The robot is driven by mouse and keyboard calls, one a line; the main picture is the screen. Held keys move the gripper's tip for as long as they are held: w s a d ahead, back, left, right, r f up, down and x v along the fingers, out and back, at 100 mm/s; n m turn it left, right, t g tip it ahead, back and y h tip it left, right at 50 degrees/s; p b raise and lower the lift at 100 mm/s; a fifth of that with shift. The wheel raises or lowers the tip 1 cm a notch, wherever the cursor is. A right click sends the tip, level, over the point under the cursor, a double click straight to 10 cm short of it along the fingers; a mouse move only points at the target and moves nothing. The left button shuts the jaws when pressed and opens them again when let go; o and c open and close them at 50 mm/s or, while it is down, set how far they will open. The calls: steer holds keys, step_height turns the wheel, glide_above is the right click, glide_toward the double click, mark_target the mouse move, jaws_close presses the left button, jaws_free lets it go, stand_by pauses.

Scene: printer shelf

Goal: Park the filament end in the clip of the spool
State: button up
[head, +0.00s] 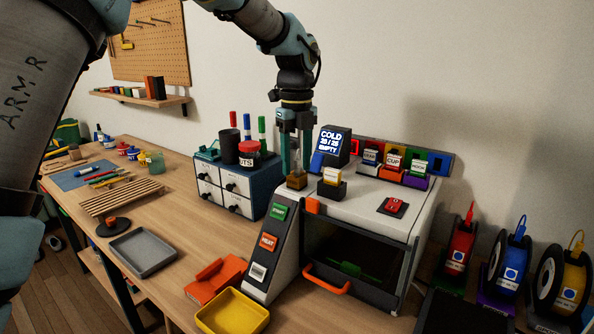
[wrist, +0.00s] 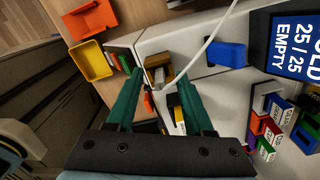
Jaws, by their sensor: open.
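My gripper (head: 297,170) is open, pointing down over the left front of the printer's (head: 357,207) top. Its green fingers (wrist: 160,80) stand apart above a small brown block (head: 296,183), which also shows between the fingertips in the wrist view (wrist: 158,66). A pale thin strand (wrist: 212,38) curves from the top edge of the wrist view down to near the block; I cannot tell whether it is the filament or touches a finger. Red (head: 458,252), blue (head: 508,265) and yellow (head: 568,284) spools stand at right, each with a short end sticking up. Their clips are too small to tell.
A display (head: 331,142) reading COLD, 25 / 25, EMPTY stands behind my gripper. Labelled colored blocks (head: 393,166) line the printer's back. A drawer unit (head: 236,185) stands left. Yellow (head: 232,312) and grey (head: 144,252) trays lie in front and left.

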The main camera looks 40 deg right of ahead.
jaws_close()
stand_by(0.6)
